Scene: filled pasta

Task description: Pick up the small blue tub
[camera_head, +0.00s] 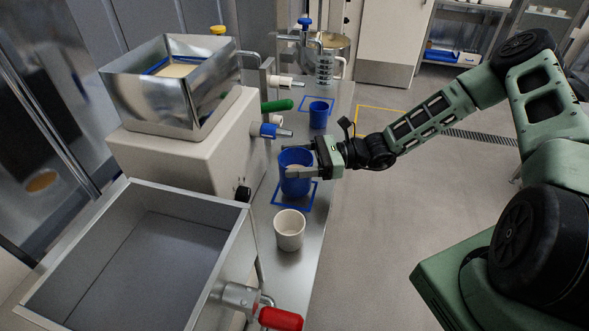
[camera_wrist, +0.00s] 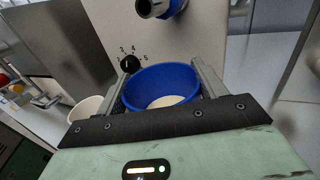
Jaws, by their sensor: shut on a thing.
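A blue tub (camera_head: 294,186) with pale contents is between the fingers of my gripper (camera_head: 292,161), above or on a blue taped square (camera_head: 283,203) on the steel counter. I cannot tell whether its base touches the counter. In the wrist view the tub's blue rim (camera_wrist: 178,69) lies between the two fingers of my gripper (camera_wrist: 162,82), which are shut on its sides. The tub looks upright. A second blue tub (camera_head: 319,115) stands farther back, on another blue taped square (camera_head: 304,103), and looks smaller from here.
A white cup (camera_head: 289,230) stands close in front of the held tub; it also shows in the wrist view (camera_wrist: 84,108). The machine (camera_head: 185,150), with a blue-collared nozzle (camera_head: 272,131), stands left. A red-handled valve (camera_head: 280,318) juts out in front. The floor at right is open.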

